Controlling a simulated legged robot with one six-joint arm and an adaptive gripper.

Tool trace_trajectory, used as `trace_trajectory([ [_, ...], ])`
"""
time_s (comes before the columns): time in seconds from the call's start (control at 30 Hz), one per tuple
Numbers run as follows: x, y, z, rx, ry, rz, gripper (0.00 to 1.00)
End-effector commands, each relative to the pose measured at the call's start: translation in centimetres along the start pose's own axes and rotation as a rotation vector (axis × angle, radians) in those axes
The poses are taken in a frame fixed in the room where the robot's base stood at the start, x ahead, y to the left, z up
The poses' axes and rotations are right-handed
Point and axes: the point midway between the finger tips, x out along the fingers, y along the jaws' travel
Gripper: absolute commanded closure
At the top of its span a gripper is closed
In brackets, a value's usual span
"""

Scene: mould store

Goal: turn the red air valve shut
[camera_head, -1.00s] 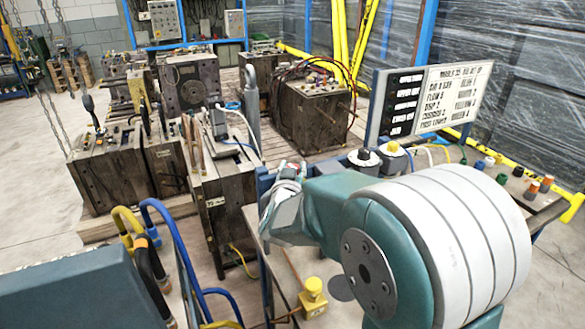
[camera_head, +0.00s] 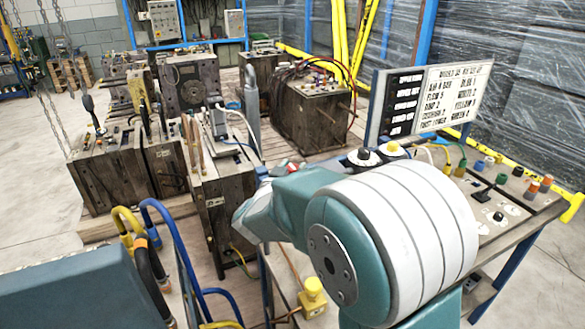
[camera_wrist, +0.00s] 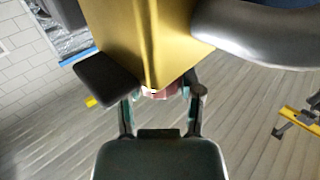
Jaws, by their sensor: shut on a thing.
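In the wrist view, the red air valve (camera_wrist: 160,92) shows only as a small red patch between the fingers of my gripper (camera_wrist: 158,98). My gripper is shut on it. A large brass-coloured block (camera_wrist: 152,40) fills the upper middle and hides much of the valve and the fingertips. In the head view, a small red part (camera_head: 281,167) shows just beyond my teal arm; I cannot tell whether it is the valve's handle. The arm hides my gripper there. The angle of the valve's handle cannot be made out.
A grey curved pipe (camera_wrist: 265,38) passes close on the right in the wrist view. Worn mould blocks (camera_head: 225,205) stand beyond the bench (camera_head: 487,230). A lettered board (camera_head: 445,95) stands at the bench's back. Blue and yellow hoses (camera_head: 168,225) rise at the left.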

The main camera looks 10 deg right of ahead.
Motion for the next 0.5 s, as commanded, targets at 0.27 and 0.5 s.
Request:
trace_trajectory([
  [0.27, 0.0, -0.12, -0.14, 0.002, 0.003, -0.004, 0.17],
  [0.5, 0.01, -0.05, -0.08, 0.001, 0.002, -0.002, 0.17],
])
